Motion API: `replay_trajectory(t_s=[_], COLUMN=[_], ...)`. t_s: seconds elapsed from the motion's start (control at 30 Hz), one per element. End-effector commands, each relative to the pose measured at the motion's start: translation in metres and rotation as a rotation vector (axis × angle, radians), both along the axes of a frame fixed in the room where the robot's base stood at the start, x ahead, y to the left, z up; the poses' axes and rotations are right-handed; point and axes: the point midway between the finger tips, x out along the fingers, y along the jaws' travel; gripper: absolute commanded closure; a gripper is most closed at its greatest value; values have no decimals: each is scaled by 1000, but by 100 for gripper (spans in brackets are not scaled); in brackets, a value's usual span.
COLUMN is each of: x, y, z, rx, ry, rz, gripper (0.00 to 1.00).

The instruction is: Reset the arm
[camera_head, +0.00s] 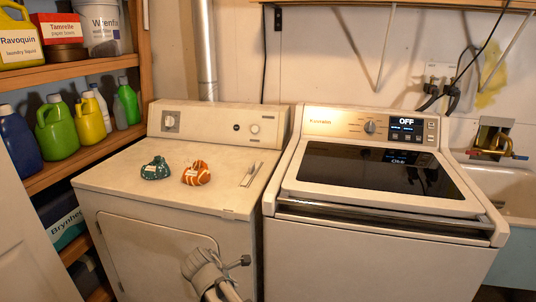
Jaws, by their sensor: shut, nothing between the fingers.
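My arm shows in the head view at the bottom, in front of the white dryer's (112,170) door. My gripper (243,262) is shut and empty, low in front of the dryer and apart from the items on its top. It is small in the picture and partly hidden by my own wrist.
A teal patterned cloth item (155,169), an orange patterned one (197,173) and a small light tool (250,175) lie on the dryer. A washer (385,235) with its lid down and display reading OFF stands at right, beside a sink (508,190). Shelves (80,158) with bottles stand left.

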Motion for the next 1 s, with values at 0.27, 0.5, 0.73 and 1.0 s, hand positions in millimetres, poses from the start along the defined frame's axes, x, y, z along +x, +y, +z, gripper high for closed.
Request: replay_trajectory(t_s=[0.27,0.5,0.73,1.0], x=[2,-3,-13,-29], y=[-72,-127,-176,-227], z=[-11,-18,-23,-28], rx=[176,313,428,547], ry=[-9,-24,-38,-55], rz=[-375,-707,-1030,-1414], gripper=[100,100,100,100])
